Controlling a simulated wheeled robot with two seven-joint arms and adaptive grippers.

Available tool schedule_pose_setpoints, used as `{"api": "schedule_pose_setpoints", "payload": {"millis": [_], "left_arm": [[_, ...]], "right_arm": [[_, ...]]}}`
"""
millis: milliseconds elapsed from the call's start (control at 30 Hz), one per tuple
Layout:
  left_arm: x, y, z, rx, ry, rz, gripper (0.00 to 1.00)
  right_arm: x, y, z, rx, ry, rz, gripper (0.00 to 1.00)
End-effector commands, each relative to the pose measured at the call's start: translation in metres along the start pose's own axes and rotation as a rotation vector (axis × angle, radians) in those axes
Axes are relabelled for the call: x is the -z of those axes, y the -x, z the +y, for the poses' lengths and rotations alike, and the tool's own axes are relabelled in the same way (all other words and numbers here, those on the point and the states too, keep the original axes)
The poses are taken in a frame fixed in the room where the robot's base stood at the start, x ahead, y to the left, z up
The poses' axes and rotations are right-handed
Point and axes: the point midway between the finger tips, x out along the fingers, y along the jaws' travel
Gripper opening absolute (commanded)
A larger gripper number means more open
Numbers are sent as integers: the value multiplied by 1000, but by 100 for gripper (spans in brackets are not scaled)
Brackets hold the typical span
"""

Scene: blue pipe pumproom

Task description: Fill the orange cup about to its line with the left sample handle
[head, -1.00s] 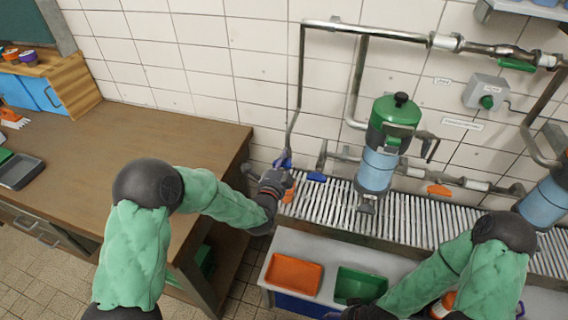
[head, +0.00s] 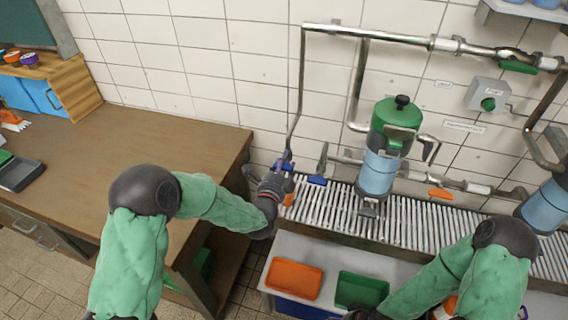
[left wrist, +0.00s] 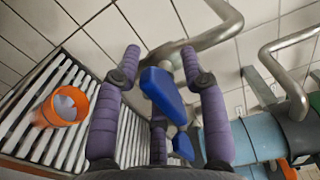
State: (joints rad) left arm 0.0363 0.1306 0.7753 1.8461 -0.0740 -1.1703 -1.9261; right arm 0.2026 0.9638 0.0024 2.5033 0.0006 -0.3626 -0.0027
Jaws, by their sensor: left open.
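My left gripper (head: 284,168) is at the left end of the drain grating, below the thin down-pipe. In the left wrist view my left gripper (left wrist: 161,62) has its purple fingers apart, with a blue handle (left wrist: 162,92) between them; I cannot tell whether they touch it. A second, smaller blue piece (left wrist: 183,146) shows lower down. The orange cup (left wrist: 70,103) stands on the grating left of the fingers, with a pale interior; its line and fill level are unclear. In the head view the cup (head: 289,199) is mostly hidden by my gripper. My right gripper is not clearly visible.
Another blue handle (head: 317,180) and an orange handle (head: 440,193) sit along the wall piping. A green-topped blue vessel (head: 380,160) stands over the grating (head: 415,220). Orange (head: 294,278) and green (head: 361,290) trays lie in front. A wooden bench (head: 130,150) is at left.

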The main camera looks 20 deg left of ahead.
Motion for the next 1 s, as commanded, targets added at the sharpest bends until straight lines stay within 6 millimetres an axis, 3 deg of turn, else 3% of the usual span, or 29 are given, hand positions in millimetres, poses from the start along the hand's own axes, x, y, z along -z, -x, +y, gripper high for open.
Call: {"api": "schedule_pose_setpoints", "payload": {"millis": [167, 600, 800, 1000], "left_arm": [[0, 18, 0, -1, 0, 0, 42], [0, 98, 0, -1, 0, 0, 42], [-1, 116, 0, 0, 0, -1, 42], [0, 119, 1, -1, 0, 0, 42]], "right_arm": [[0, 0, 0, 0, 0, 0, 79], [0, 0, 0, 0, 0, 0, 79], [0, 0, 0, 0, 0, 0, 79], [0, 0, 0, 0, 0, 0, 79]]}}
